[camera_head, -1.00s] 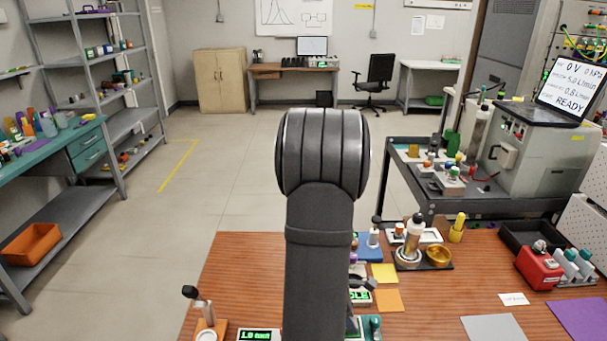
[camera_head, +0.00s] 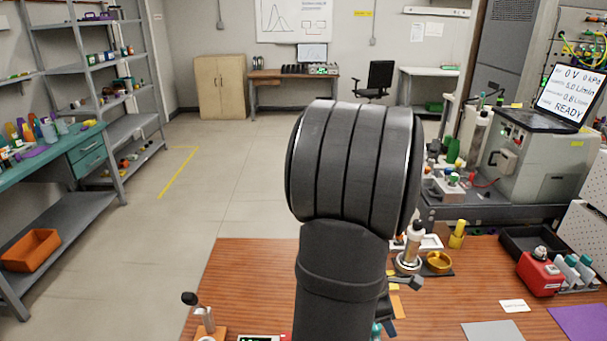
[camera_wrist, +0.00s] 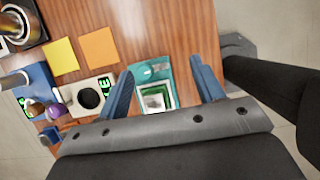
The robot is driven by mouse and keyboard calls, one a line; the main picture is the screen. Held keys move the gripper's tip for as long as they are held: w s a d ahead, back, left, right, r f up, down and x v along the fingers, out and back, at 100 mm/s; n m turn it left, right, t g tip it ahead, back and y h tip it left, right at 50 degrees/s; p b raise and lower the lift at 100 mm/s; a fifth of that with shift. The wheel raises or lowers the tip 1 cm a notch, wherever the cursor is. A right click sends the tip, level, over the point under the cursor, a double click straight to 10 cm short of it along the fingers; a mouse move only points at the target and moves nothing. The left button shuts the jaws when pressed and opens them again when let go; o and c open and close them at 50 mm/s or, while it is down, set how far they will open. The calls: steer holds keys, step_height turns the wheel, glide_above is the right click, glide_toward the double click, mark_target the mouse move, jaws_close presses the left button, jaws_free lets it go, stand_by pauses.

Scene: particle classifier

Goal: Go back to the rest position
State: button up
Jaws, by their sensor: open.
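A teal holder (camera_wrist: 150,72) with a green and white insert lies below and between the fingers. In the head view my dark arm rises in the middle and hides the centre of the table. The gripper's fingers are mostly hidden there behind the arm.
The table's left part is mostly clear.

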steer(key=w+a+f, duration=0.2)
steer(key=w+a, duration=0.2)
steer(key=w, duration=0.5)
steer(key=w+a+f, duration=0.3)
steer(key=w+a, duration=0.2)
steer(key=w, duration=0.5)
steer(key=shift+a, duration=0.15)
steer(key=shift+f, duration=0.1)
stand_by(0.6)
